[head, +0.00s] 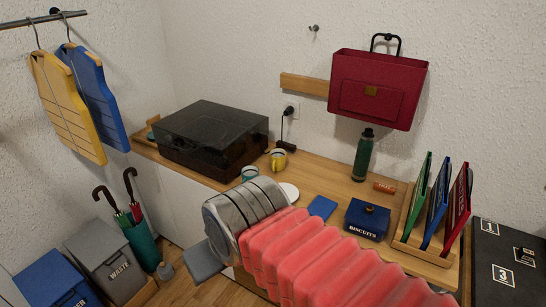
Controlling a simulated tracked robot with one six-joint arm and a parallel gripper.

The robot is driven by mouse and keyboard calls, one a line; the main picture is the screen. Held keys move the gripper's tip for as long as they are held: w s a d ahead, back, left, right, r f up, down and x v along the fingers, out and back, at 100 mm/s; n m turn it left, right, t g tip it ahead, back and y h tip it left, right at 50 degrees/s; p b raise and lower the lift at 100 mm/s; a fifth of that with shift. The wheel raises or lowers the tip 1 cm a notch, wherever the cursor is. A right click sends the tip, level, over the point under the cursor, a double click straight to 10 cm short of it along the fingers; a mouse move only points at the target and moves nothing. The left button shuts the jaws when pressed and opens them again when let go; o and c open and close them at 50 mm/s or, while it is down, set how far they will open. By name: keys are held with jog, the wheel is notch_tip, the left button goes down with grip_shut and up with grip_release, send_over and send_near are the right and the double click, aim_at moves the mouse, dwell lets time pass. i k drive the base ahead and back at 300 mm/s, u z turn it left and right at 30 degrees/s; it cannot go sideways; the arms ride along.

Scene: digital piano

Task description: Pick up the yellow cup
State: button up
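The yellow cup (278,161) stands upright on the wooden top (322,180), just right of a black box with a dark, see-through lid. A teal cup (249,173) stands close to it, in front and to the left. My arm, with its red ribbed sleeve and grey wrist, crosses the foreground. A grey part at its left end seems to belong to my gripper (204,263), well in front of and below the cups. The fingers cannot be made out, and nothing is seen held.
The black box (208,136) stands left of the cups. A white disc (288,192), blue pad (322,207), biscuits tin (367,218), green bottle (363,155) and file rack (425,249) lie to the right. Bins (107,265) stand lower left.

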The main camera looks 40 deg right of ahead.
aim_at(278, 156)
jog(key=z, duration=0.1)
jog(key=i, duration=0.95)
jog(key=z, duration=0.15)
